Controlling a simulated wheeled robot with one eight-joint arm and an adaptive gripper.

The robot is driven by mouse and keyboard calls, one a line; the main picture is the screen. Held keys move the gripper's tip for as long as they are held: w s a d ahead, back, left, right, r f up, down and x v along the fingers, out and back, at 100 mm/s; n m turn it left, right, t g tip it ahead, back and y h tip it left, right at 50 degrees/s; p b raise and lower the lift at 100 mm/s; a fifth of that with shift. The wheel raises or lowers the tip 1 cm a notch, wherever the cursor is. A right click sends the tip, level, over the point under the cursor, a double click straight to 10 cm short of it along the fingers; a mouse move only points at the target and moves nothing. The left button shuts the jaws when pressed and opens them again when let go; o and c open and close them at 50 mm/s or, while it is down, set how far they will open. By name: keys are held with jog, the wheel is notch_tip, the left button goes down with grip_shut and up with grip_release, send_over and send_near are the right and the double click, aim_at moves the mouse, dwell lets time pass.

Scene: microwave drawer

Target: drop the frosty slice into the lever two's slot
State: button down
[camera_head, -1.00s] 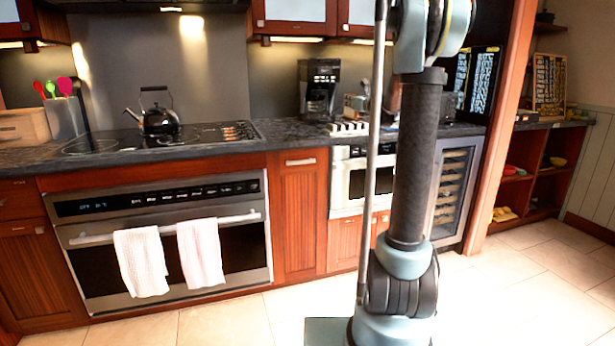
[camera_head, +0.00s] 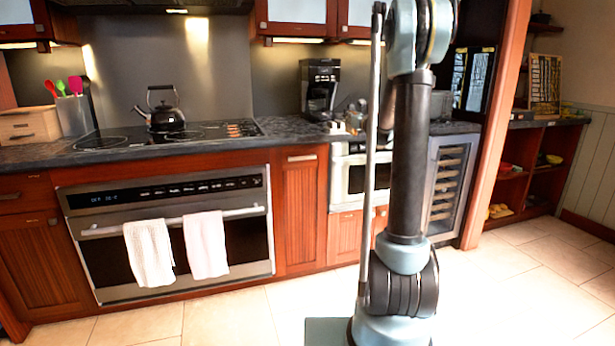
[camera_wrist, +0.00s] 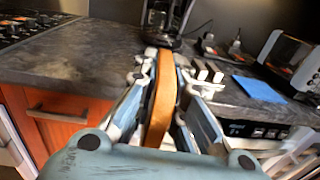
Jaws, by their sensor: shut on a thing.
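My gripper (camera_wrist: 158,112) is in the wrist view, shut on a bread slice (camera_wrist: 161,100). The slice has a brown crust and is held upright, edge toward the camera, between the two blue-grey fingers. Its broad faces are mostly hidden, and I cannot tell whether it is frosty. A silver toaster (camera_wrist: 288,62) stands on the counter at the right of the wrist view, apart from the slice. Its slots and levers are not clear to me. My gripper is outside the head view.
A black coffee maker (camera_head: 320,88) stands at the back of the counter; it also shows in the wrist view (camera_wrist: 166,18). A blue flat sheet (camera_wrist: 259,89) lies left of the toaster, with small pale blocks (camera_wrist: 207,71) nearby. A kettle (camera_head: 164,113) sits on the stovetop. Dark counter (camera_wrist: 95,55) is clear at left.

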notch_tip(320, 180, down, 21)
jog(key=w+m+h, duration=0.2)
jog(key=m+h, duration=0.1)
jog(key=h, duration=0.1)
jog(key=shift+h, duration=0.3)
jog(key=shift+a, duration=0.15)
